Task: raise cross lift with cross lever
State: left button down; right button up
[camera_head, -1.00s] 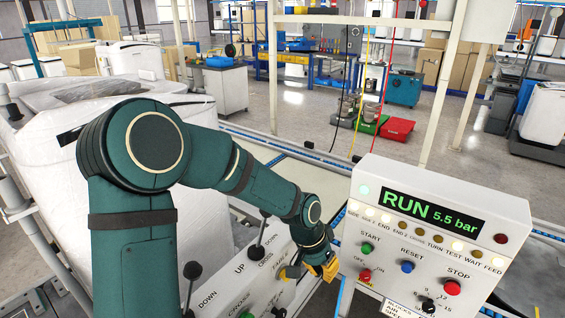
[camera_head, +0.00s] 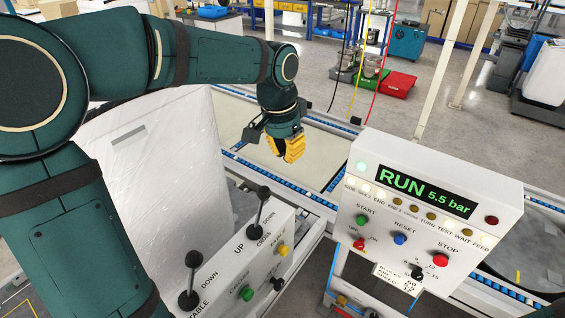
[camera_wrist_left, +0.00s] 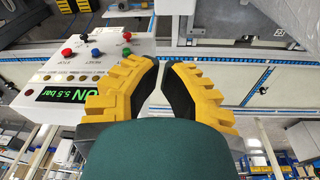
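The cross lever (camera_head: 263,194), a black-knobbed stick, stands on the grey lever panel (camera_head: 232,262), near the labels UP, DOWN and CROSS. It leans slightly. A second black-knobbed lever (camera_head: 190,270) is nearer, by the label TABLE. My left gripper (camera_head: 290,149), with yellow fingers, hangs above the conveyor area beyond the panel, apart from both levers. In the left wrist view, a narrow empty gap shows between its dark pads (camera_wrist_left: 161,82). The levers do not show there. I cannot clearly identify the cross lift. My right gripper is not in view.
A control box (camera_head: 430,205) reading RUN 5.5 bar, with several buttons, stands right of the lever panel. A large white wrapped block (camera_head: 165,165) is at left, partly behind my arm. Blue-edged conveyor rails (camera_head: 335,180) run behind. Green and yellow buttons sit on the lever panel.

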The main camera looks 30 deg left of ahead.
aim_at(261, 208)
pick_arm(q)
jog(key=f, duration=0.6)
jog(key=w+f, duration=0.1)
jog(key=f, duration=0.2)
jog(key=shift+d, duration=0.3)
jog(key=s, duration=0.2)
jog(key=s+a+r, duration=0.1)
jog(key=shift+s, duration=0.3)
